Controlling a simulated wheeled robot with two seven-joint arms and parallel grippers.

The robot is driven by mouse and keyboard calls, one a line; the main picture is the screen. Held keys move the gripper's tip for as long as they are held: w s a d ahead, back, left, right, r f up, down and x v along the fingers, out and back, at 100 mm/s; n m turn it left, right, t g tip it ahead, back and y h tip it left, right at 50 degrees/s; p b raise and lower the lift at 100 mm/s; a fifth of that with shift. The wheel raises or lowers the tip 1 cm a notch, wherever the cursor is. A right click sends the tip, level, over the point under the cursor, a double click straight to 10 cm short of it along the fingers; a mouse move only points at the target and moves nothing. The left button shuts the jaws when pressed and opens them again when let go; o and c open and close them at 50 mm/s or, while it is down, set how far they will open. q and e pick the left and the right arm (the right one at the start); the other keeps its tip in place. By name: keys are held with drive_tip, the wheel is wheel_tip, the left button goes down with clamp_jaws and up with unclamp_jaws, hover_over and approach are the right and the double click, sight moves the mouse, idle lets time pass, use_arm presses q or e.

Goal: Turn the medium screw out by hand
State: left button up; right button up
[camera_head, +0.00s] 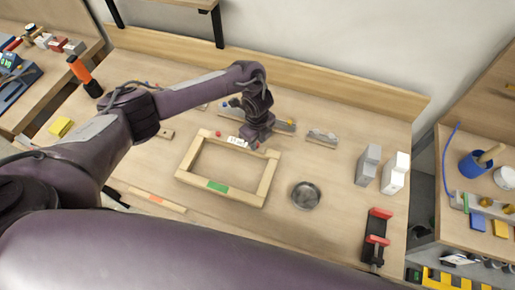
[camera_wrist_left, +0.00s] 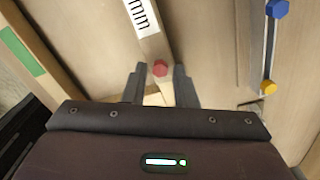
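A wooden frame (camera_head: 182,165) lies on the workbench, with a white label (camera_head: 237,141) on its far bar. A red screw head (camera_head: 218,133) shows at the left of that bar. In the left wrist view, a red screw head (camera_wrist_left: 160,68) sits on the labelled bar (camera_wrist_left: 152,42), past the "mm" end of the label. My left gripper (camera_head: 258,146) is over the frame's far right corner. In the wrist view its fingers (camera_wrist_left: 159,74) are open, one on each side of this head, with small gaps. Which screw is the medium one cannot be told. My right gripper is out of view.
A metal rail with a blue screw (camera_wrist_left: 277,9) and a yellow screw (camera_wrist_left: 269,87) lies beside the frame. A round metal dish (camera_head: 305,196), grey-white blocks (camera_head: 396,174) and a red-and-black clamp (camera_head: 376,240) stand on the right. Bare bench surrounds the dish.

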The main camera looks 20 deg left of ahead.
use_arm(q)
drive_tip(key=shift+f+m+b, duration=0.2)
drive_tip(key=shift+m+b, duration=0.15)
drive_tip(key=shift+m, duration=0.55)
drive_tip(key=m+b, duration=0.2)
drive_tip(key=shift+f+m+b, duration=0.2)
drive_tip(key=shift+m+b, duration=0.1)
drive_tip(key=shift+m, duration=0.1)
drive_tip(key=shift+r+m+b, duration=0.25)
drive_tip(key=shift+m+b, duration=0.2)
drive_tip(key=shift+m, duration=0.55)
drive_tip(key=m+b, duration=0.3)
drive_tip(key=shift+f+m+b, duration=0.25)
drive_tip(key=shift+m+b, duration=0.1)
drive_tip(key=shift+m, duration=0.05)
drive_tip(key=shift+r+m, duration=0.3)
drive_tip(key=shift+m, duration=0.4)
drive_tip(key=shift+m+b, duration=0.6)
drive_tip(key=shift+m, duration=0.6)
drive_tip(key=m, duration=0.2)
drive_tip(key=shift+m+b, duration=0.3)
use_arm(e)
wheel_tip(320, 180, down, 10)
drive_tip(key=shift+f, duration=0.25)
